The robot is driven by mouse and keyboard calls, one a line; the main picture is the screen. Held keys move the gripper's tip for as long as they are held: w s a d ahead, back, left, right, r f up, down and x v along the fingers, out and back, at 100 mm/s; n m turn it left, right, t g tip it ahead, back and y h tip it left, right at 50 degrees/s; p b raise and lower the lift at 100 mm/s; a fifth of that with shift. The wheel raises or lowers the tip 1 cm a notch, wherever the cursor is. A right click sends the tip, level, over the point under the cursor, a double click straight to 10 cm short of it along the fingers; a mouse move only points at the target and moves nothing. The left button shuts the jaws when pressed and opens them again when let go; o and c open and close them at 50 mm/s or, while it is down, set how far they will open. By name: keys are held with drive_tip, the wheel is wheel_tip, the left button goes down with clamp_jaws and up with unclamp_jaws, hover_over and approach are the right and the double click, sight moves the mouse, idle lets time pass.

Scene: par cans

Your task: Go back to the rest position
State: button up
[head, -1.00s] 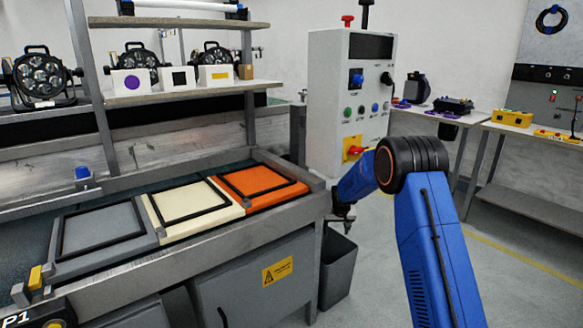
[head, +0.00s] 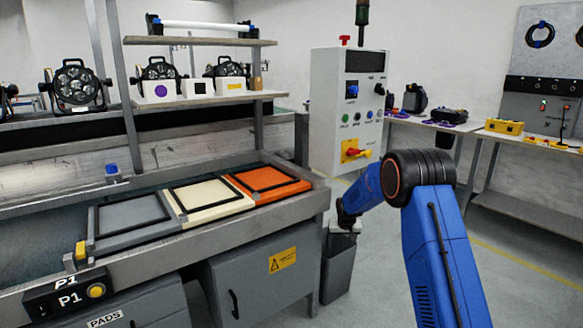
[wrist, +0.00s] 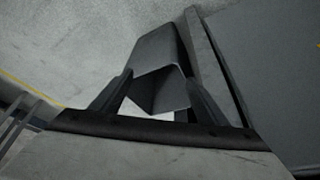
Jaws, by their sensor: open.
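My blue arm reaches forward at the right of the head view, with its forearm bent down and to the left. My gripper (head: 347,224) hangs near the top of the grey waste bin (head: 338,268), beside the right end of the workbench. In the wrist view my gripper (wrist: 155,92) has its two dark fingers spread apart, with nothing held between them.
The bench holds grey (head: 128,222), cream (head: 208,198) and orange (head: 268,182) pads. A control cabinet (head: 350,120) stands behind the bin. Par cans (head: 74,86) sit at the back. A side table (head: 470,128) stands right. Grey floor (head: 515,285) is open at right.

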drive_tip(key=s+d+r, duration=0.3)
drive_tip(key=s+r, duration=1.1)
drive_tip(key=s, duration=0.1)
drive_tip(key=s+d+r, duration=0.2)
drive_tip(key=s+r, duration=1.1)
drive_tip(key=s, duration=0.2)
drive_tip(key=s+d, duration=0.2)
drive_tip(key=s, duration=3.4)
drive_tip(key=shift+s+f, duration=0.15)
drive_tip(key=shift+s, duration=0.1)
